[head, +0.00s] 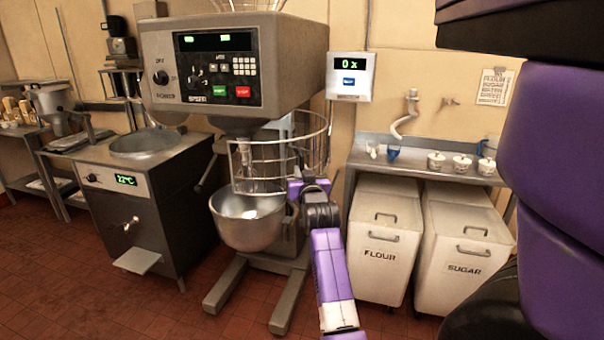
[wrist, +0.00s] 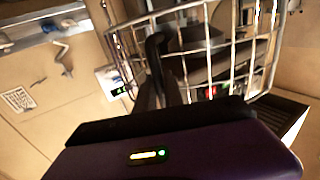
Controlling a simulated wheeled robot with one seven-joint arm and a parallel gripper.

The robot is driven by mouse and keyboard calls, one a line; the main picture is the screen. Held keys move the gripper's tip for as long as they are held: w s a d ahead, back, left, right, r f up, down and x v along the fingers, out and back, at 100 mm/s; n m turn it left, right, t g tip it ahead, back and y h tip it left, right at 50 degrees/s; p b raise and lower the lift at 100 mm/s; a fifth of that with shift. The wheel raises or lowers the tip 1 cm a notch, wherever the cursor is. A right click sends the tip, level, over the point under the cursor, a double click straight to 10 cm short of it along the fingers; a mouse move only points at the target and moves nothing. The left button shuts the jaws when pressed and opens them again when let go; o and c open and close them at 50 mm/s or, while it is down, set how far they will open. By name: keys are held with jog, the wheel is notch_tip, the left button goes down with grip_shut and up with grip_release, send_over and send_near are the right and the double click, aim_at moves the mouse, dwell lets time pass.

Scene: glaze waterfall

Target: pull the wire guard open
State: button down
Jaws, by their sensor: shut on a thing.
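The wire guard (head: 258,169) is a curved cage of thin metal bars above the steel mixing bowl (head: 248,225), under the head of the large mixer (head: 233,62). Its bars sweep round to the right of the mixer's column. My gripper (head: 308,186) is at the guard's lower right side, beside the bowl's rim. In the wrist view the guard (wrist: 228,60) fills the upper middle, and a dark upright piece (wrist: 155,60) stands in front of its bars by my gripper. My gripper is shut on the guard; the fingertips themselves are mostly hidden.
A metal table (head: 420,168) with small tubs stands at the right, over the flour bin (head: 385,240) and sugar bin (head: 467,258). A steel cabinet (head: 140,190) with a round basin stands left of the mixer. The mixer's feet (head: 283,300) extend over the red tiled floor.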

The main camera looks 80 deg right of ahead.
jog(key=shift+s, duration=0.1)
dwell(0.3)
jog(key=c, duration=1.5)
grip_release()
jog(key=shift+d, duration=0.1)
jog(key=shift+o, duration=0.2)
jog(key=b+v, duration=0.2)
jog(key=v, duration=0.5)
jog(key=shift+a, duration=0.4)
jog(key=shift+s, duration=0.15)
